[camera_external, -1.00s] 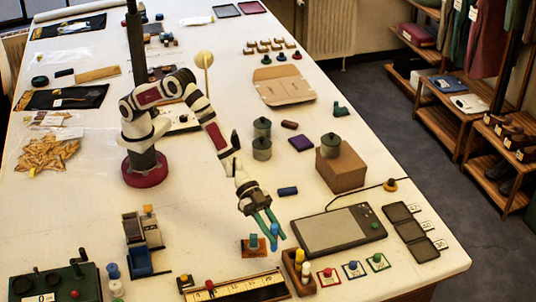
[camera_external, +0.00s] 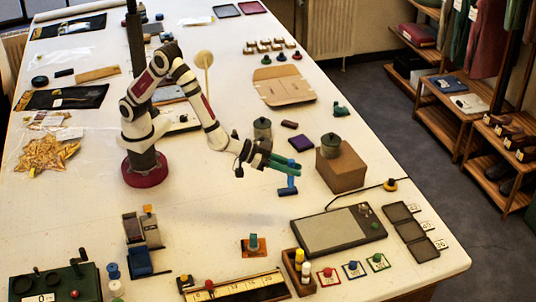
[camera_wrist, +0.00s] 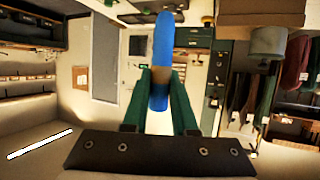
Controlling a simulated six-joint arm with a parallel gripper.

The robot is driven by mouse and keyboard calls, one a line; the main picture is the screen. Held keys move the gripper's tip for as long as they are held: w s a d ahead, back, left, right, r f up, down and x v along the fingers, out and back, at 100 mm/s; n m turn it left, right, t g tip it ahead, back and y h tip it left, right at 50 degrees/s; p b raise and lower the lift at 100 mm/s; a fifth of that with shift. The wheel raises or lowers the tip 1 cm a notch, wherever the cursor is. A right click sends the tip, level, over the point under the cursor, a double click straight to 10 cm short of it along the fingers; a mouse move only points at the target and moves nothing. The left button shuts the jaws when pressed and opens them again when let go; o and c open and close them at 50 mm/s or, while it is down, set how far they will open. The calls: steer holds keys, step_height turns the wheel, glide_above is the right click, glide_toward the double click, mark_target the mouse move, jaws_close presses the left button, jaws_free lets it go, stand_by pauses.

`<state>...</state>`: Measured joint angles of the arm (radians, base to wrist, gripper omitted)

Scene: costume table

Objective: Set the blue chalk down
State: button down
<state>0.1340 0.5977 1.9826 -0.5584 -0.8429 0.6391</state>
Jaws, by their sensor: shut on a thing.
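My gripper (camera_external: 289,168) with green fingers is shut on the blue chalk (camera_wrist: 162,45), a rounded blue stick. A dark blue block (camera_external: 287,192) lies on the table just below the chalk in the picture. The chalk's height over it is hard to tell.
A brown box (camera_external: 341,172) bearing a lidded pot stands right of my gripper. A grey device (camera_external: 333,230) lies in front. A wooden holder (camera_external: 290,268) with yellow and white sticks is near the front edge. An orange plate with a teal peg (camera_external: 253,243) sits left of it.

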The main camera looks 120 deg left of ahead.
steer(key=s+a+n+g+y, duration=0.3)
steer(key=s+a+n+y, duration=0.3)
steer(key=a, duration=0.5)
steer(key=s+a+f+n+g+y, duration=0.1)
steer(key=s+a+n+g, duration=0.3)
steer(key=s, duration=0.5)
steer(key=s+a+f+n+g, duration=0.1)
steer(key=s+a+n+g, duration=0.3)
steer(key=s, duration=0.5)
steer(key=s+a+f+n+g+y, duration=0.1)
steer(key=s+a+n+g, duration=0.3)
steer(key=s, duration=0.6)
steer(key=shift+m+g, duration=0.5)
steer(key=shift+m, duration=0.2)
steer(key=s+a+f, duration=0.2)
steer(key=f, duration=0.1)
steer(key=s+a+f, duration=0.2)
steer(key=a+f, duration=0.1)
steer(key=f, duration=0.1)
steer(key=s+a+f, duration=0.2)
steer(key=a+f, duration=0.1)
steer(key=shift+f, duration=0.2)
steer(key=shift+f, duration=0.15)
steer(key=c, duration=0.7)
jaws_free()
